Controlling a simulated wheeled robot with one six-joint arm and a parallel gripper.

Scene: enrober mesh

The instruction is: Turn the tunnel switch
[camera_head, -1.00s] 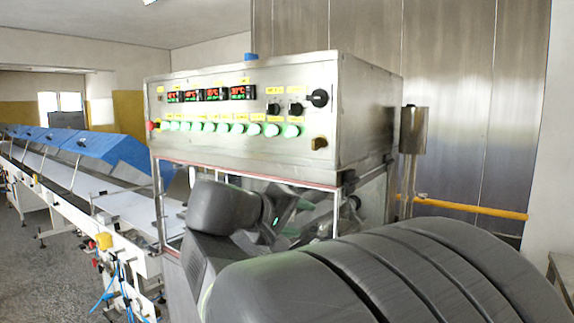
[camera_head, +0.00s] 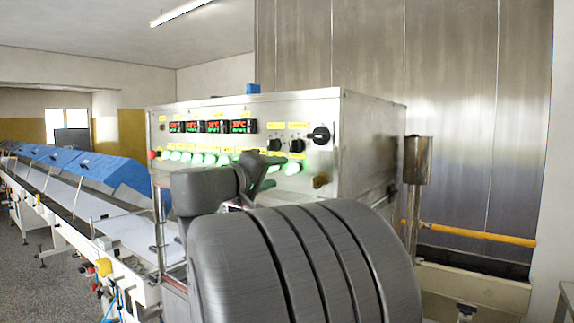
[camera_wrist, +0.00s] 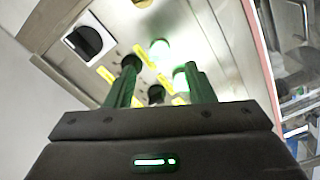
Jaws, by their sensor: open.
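Two small black knobs sit side by side on the steel control panel, the left knob (camera_head: 274,145) and the right knob (camera_head: 297,145). A larger black rotary switch (camera_head: 321,135) is to their right. The labels are too small to read, so I cannot tell which is the tunnel switch. My gripper (camera_head: 271,168) is open and empty in front of the panel, just below the small knobs. In the wrist view its fingers (camera_wrist: 161,75) point at the panel. One small knob (camera_wrist: 156,95) shows between them; the other (camera_wrist: 131,62) is by the left fingertip. The rotary switch (camera_wrist: 84,41) is at upper left.
A row of lit green buttons (camera_head: 198,158) runs below the red displays (camera_head: 212,126). A brass-coloured knob (camera_head: 320,181) is at the panel's lower right. A conveyor with blue covers (camera_head: 113,172) extends left. A steel cylinder (camera_head: 417,160) stands right of the cabinet.

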